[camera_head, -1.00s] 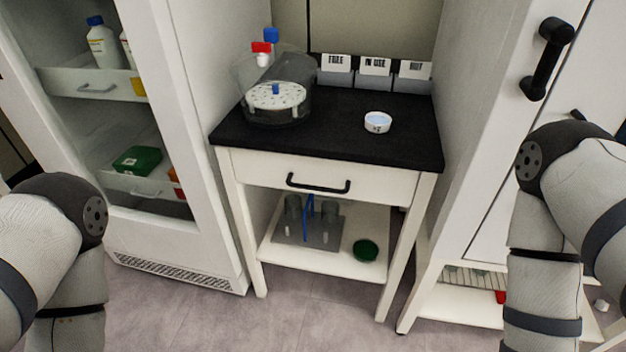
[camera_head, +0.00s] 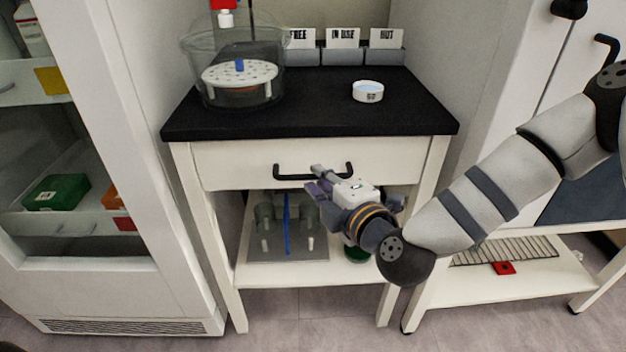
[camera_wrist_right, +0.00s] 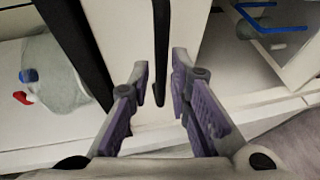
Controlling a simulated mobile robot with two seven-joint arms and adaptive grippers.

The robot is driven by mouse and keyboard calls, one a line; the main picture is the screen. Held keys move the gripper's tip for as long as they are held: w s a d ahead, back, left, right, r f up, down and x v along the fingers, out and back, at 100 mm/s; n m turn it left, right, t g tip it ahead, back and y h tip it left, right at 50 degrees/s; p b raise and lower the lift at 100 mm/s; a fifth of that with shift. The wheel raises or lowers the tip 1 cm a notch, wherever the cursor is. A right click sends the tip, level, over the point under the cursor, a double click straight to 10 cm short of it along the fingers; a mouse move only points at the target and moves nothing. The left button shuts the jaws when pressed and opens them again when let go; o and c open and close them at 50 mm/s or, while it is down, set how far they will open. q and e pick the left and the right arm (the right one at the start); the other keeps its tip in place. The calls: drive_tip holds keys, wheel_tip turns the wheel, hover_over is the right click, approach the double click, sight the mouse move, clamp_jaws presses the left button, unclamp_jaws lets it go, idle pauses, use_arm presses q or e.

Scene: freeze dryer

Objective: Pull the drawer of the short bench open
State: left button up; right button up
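The short bench has a black top (camera_head: 310,107) and a white drawer (camera_head: 235,163) under it. The drawer front looks flush with the frame, so the drawer appears shut. Its black bar handle (camera_head: 290,177) is partly hidden behind my right gripper (camera_head: 316,180), which is at the handle's middle. In the right wrist view the gripper (camera_wrist_right: 160,82) is open, with purple pads. The handle (camera_wrist_right: 161,50) shows between its two fingers, with a gap on each side. Whether the bar lies deep between the pads is hard to tell. My left gripper is not in view.
A clear vessel (camera_head: 235,95) and a small white dish (camera_head: 368,91) stand on the bench top, with labelled holders behind. A glass-fronted cabinet (camera_head: 120,200) stands left and a white unit (camera_head: 470,75) right. The lower shelf (camera_head: 300,275) holds a rack. Floor is free in front.

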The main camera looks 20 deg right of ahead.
drive_tip(key=shift+x, duration=1.3)
clamp_jaws()
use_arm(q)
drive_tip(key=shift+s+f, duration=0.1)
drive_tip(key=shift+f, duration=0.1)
use_arm(e)
drive_tip(key=shift+a, duration=0.1)
